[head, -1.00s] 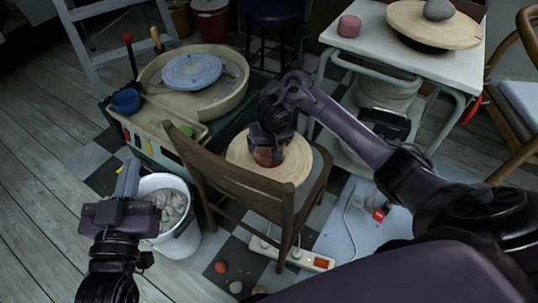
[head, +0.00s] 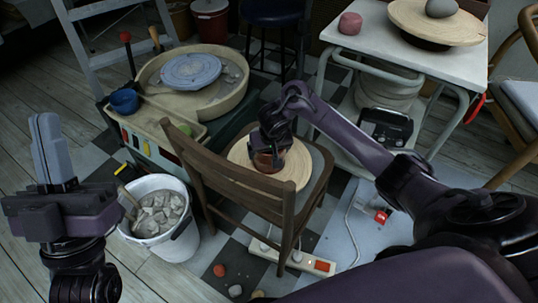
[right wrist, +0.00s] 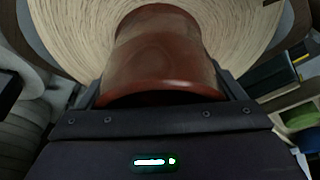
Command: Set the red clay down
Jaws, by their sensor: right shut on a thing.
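The red clay (right wrist: 160,60) is a smooth reddish-brown cylinder in the right wrist view. My right gripper (head: 268,152) is shut on it, with a finger on each side. In the head view the clay (head: 268,162) shows just below the gripper, over a round pale wooden board (head: 290,178) on the seat of a brown wooden chair. I cannot tell whether its bottom touches the board. My left gripper (head: 47,148) points up at the far left, fingers together and empty, away from the clay.
The chair's back (head: 232,185) stands in front of the board. A white bucket of grey lumps (head: 178,235), a pottery wheel (head: 193,72) and a white table (head: 370,40) with a pinkish lump (head: 350,23) surround it. A power strip (head: 318,263) lies on the floor.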

